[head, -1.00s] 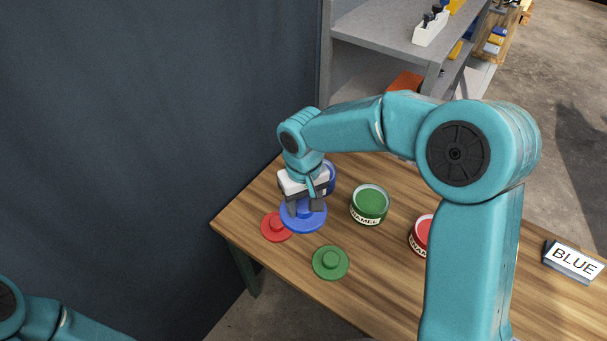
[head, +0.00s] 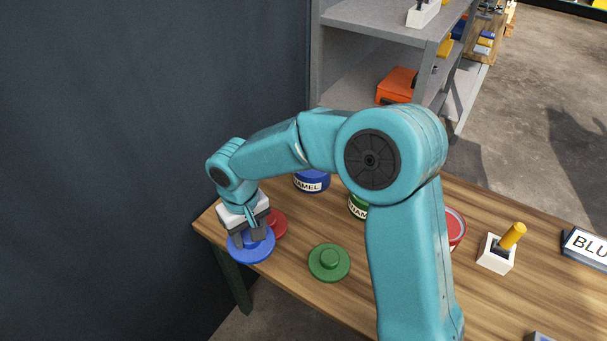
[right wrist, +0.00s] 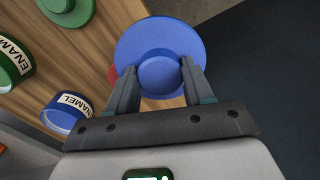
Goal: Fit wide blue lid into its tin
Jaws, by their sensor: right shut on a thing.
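My right gripper (head: 250,236) is shut on the knob of the wide blue lid (head: 249,252), over the left edge of the table. The right wrist view shows the lid (right wrist: 160,40) between the two fingers. The blue tin (head: 313,181) stands at the back of the table, partly behind my arm; it also shows in the right wrist view (right wrist: 62,120). The lid is apart from the tin. My left gripper is not in view.
A red lid (head: 275,224) lies just behind the blue lid, partly covered. A green lid (head: 330,263) lies to the right. A green tin (head: 357,207) and a red tin (head: 457,228) are partly hidden by my arm.

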